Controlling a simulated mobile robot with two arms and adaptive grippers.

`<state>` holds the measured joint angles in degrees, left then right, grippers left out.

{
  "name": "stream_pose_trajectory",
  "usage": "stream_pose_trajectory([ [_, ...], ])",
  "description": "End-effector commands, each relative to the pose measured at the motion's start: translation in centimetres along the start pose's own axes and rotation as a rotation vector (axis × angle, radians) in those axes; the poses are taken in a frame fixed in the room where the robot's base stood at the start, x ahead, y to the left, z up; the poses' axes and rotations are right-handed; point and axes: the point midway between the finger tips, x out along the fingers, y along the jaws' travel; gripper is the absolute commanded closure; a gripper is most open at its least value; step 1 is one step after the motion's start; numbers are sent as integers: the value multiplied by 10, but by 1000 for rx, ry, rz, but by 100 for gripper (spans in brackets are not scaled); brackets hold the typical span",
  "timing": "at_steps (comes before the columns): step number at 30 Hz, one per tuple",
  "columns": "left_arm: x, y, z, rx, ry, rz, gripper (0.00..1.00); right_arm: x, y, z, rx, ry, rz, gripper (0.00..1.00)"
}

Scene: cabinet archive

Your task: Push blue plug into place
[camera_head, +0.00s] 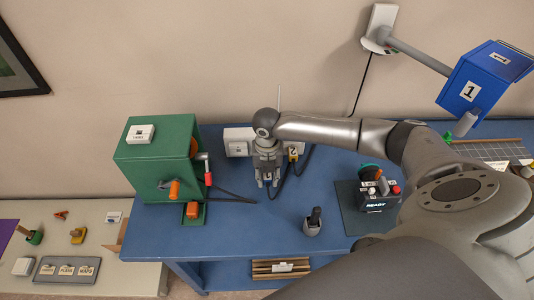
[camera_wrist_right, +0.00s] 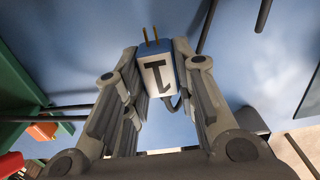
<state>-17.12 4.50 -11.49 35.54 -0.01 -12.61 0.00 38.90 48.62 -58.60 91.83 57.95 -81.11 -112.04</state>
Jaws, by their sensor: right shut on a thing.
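The blue plug (camera_wrist_right: 158,70) shows in the wrist view. It has a white face with a black "1", and two metal prongs stick out at its far end. My right gripper (camera_wrist_right: 160,85) is shut on it, with a finger on each side. A dark cord leaves its near end. In the head view my right gripper (camera_head: 267,182) hangs over the blue table, in front of a white socket strip (camera_head: 238,146) by the wall. The gripper hides the plug and part of the strip there. My left gripper is out of view.
A yellow-and-black plug marked 2 (camera_head: 293,154) sits right of the gripper with a dark cord. A green cabinet (camera_head: 160,160) stands left. A grey holder with a black top (camera_head: 312,222) and a black device (camera_head: 377,196) stand right. The table's front middle is clear.

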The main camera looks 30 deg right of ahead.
Motion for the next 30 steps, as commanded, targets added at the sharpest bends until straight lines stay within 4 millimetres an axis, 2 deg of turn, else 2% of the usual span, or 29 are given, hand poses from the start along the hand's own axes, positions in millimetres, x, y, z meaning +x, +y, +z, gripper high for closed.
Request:
stream_pose_trajectory([
  [6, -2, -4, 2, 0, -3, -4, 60, -2, 1, 0, 1, 0, 1, 99],
  [11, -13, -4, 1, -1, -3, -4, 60, -7, 1, 0, 1, -1, 0, 99],
  [13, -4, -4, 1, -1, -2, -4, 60, -1, 1, 7, 4, -3, 0, 99],
  [21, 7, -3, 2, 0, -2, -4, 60, -1, 2, 34, 4, -3, 1, 99],
  [30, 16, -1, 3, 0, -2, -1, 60, -2, 1, 54, 3, 0, 0, 99],
])
